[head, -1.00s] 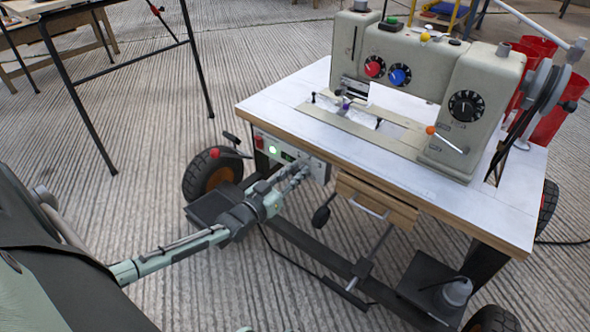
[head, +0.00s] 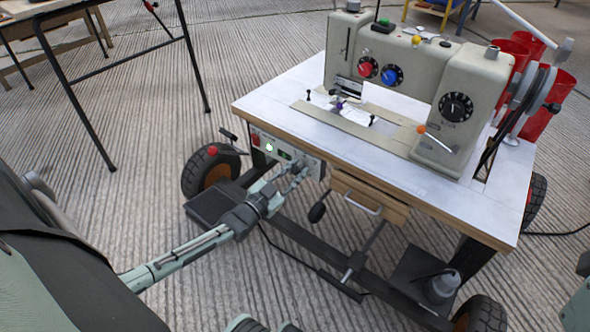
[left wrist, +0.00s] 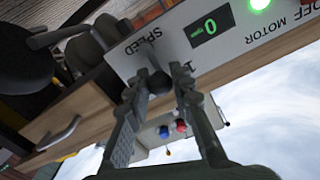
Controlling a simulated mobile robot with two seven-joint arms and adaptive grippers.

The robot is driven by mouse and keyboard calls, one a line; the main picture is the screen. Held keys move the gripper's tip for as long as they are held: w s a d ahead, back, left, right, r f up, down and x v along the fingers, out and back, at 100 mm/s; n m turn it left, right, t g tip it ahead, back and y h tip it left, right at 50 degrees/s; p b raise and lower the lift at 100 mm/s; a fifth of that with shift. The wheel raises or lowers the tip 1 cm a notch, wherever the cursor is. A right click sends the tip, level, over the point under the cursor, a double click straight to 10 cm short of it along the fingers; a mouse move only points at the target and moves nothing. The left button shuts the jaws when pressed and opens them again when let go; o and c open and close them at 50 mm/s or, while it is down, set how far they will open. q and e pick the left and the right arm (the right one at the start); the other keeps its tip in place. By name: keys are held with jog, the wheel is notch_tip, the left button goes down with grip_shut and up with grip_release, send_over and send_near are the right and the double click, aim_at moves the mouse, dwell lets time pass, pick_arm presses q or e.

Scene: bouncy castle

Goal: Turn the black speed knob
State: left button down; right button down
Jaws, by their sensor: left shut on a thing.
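The sewing machine's control panel (head: 262,142) is on the front edge of its table. It also shows in the left wrist view (left wrist: 235,52), with a green display (left wrist: 209,26) reading 0 and the label SPEED. The black speed knob (left wrist: 158,83) sits beside that label, between the fingers of my left gripper (left wrist: 160,80). In the head view my left gripper (head: 294,173) reaches the right part of the panel from the lower left. It is shut on the knob, which the fingers hide in the head view. My right gripper is not clearly seen.
The sewing machine (head: 466,98) stands on a white-topped wheeled table (head: 290,92). A wooden drawer (head: 385,210) hangs right of the panel. A red switch (head: 255,139) and green light (head: 269,147) are at its left. A black-legged table (head: 72,110) stands back left on ribbed floor.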

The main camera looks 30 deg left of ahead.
pick_arm(q)
jog(key=c, duration=1.3)
grip_release()
jog(key=s, duration=0.8)
jog(key=s+a, duration=0.1)
jog(key=s, duration=0.3)
